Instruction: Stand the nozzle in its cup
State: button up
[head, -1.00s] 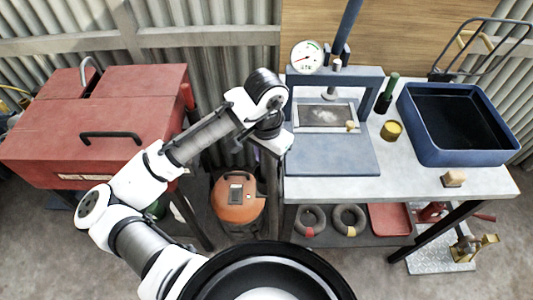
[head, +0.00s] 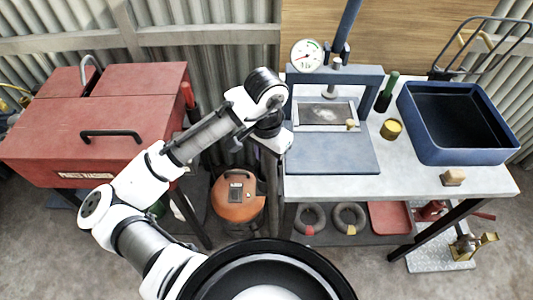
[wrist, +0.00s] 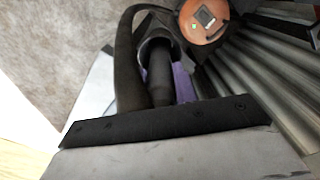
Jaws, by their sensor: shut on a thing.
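My gripper (head: 270,138) is at the left edge of the workbench, beside the press, pointing down. In the head view its fingers are mostly hidden behind my wrist. It is shut on the nozzle. In the wrist view the nozzle (wrist: 159,78) appears to be the dark tube in the middle, with a purple piece (wrist: 183,82) beside it and a black hose (wrist: 126,58) curving along its left. The lower part of the nozzle is hard to make out. I cannot clearly pick out the cup or tell whether the nozzle touches it.
An orange vacuum (head: 238,197) stands on the floor below my gripper. The workbench (head: 415,181) on the right carries a blue press (head: 330,158) and a blue tub (head: 463,157). A red chest (head: 75,130) stands on the left. A corrugated wall is behind.

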jog(key=shift+f+b, duration=0.4)
jog(key=shift+f, duration=0.25)
dwell(0.6)
jog(key=o, duration=0.7)
jog(key=shift+r+p, duration=2.05)
jog(key=shift+r, duration=3.5)
